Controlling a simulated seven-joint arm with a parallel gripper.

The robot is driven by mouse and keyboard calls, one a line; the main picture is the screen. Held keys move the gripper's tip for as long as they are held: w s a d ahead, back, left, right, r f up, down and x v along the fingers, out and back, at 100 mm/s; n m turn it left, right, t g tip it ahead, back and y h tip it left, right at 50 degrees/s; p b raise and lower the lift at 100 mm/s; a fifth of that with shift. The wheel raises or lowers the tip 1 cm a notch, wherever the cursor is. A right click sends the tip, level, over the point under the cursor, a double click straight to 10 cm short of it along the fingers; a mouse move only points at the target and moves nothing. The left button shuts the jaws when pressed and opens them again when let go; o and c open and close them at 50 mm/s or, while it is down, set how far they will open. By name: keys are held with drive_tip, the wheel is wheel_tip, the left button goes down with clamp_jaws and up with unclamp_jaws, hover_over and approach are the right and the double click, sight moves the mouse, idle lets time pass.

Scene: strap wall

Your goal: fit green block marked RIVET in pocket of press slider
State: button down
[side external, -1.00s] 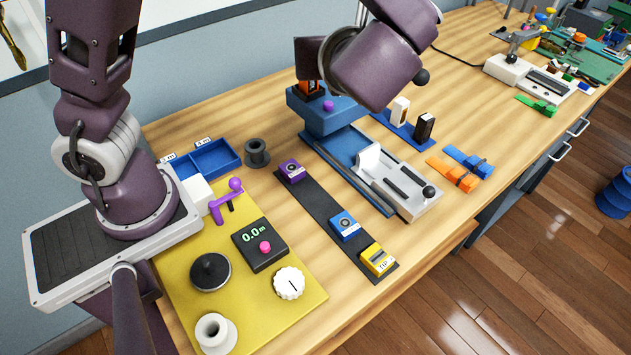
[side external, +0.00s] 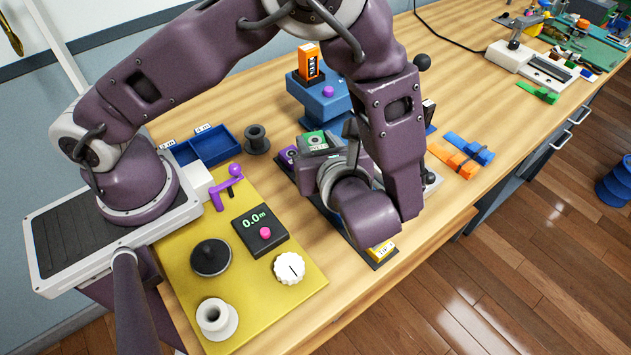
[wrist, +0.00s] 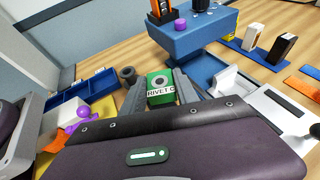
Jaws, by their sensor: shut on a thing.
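My gripper (wrist: 160,95) is shut on the green block (wrist: 160,82), with a finger on each side of it. The block shows a dark round mark and a white label reading RIVET and a further letter. In the side view the green block (side external: 315,138) is held above the dark strip, in front of the press. The blue press (side external: 322,97) stands behind it; it also shows in the wrist view (wrist: 195,38). Its low blue bed (wrist: 208,66) is partly visible there. I cannot make out the slider's pocket; my arm hides that area in the side view.
A purple block (side external: 288,155) and a yellow block (side external: 381,250) sit on the dark strip. White and black blocks (wrist: 284,45) stand right of the press. A blue bin (side external: 213,145), dark spool (side external: 257,139) and yellow panel (side external: 245,300) lie left.

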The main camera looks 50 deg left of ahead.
wheel_tip(320, 180, down, 10)
drive_tip(key=shift+r, duration=0.25)
drive_tip(key=shift+f, duration=0.15)
drive_tip(key=shift+f, duration=0.1)
drive_tip(key=c, duration=0.9)
unclamp_jaws()
